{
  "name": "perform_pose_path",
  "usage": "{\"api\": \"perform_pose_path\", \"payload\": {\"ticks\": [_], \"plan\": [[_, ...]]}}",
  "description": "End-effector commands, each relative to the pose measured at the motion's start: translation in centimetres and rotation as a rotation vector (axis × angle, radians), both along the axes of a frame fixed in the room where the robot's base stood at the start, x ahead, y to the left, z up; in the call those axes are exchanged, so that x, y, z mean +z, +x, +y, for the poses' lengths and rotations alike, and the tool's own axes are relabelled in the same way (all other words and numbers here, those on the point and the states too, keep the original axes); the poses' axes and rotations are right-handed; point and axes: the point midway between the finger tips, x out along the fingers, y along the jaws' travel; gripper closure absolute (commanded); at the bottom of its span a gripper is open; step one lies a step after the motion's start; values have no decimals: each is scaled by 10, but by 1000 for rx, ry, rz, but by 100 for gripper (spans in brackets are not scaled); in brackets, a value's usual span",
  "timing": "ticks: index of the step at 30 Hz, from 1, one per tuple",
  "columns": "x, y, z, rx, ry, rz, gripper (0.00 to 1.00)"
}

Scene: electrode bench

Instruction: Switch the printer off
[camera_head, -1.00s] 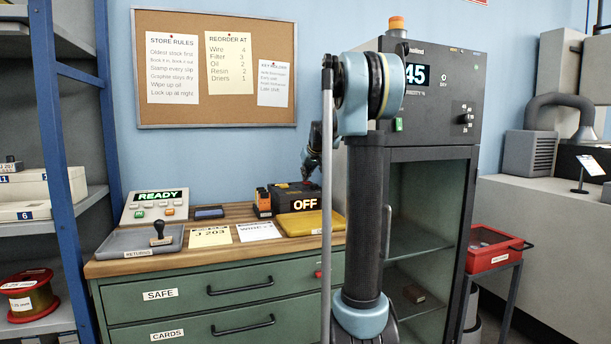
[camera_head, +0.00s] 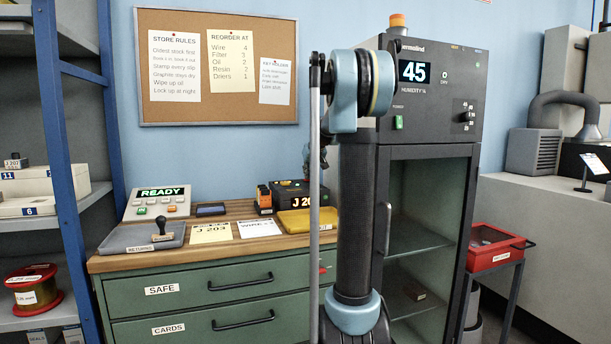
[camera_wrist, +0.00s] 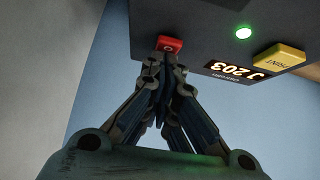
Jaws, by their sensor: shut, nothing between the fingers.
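The printer (camera_head: 287,190) is a dark box at the back of the wooden bench top. A green light (camera_wrist: 243,32) on the printer is lit. A red button with a power symbol (camera_wrist: 169,44) and a yellow PRINT button (camera_wrist: 279,57) are on its face. My gripper (camera_wrist: 164,64) is shut and empty, its tips right at the red button; I cannot tell whether they touch. In the head view my arm hides most of the gripper.
A yellow item (camera_head: 305,221) lies in front of the printer, with cards (camera_head: 211,233) to its left. A small orange and black device (camera_head: 264,200) stands beside it. A READY panel (camera_head: 157,202) stands at the left. The glass-door cabinet (camera_head: 430,120) is at the right.

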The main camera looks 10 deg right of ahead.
Motion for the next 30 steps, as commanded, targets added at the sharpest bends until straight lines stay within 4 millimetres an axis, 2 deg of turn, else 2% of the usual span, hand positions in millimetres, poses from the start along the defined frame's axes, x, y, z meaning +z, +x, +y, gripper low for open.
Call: {"api": "perform_pose_path", "payload": {"ticks": [13,17,20,24,30], "plan": [[1,-4,2,4,0,0,100],[7,-4,3,4,0,0,100],[18,-3,3,4,0,0,100],[43,-1,5,6,0,1,100],[73,-29,0,4,0,1,100]]}}
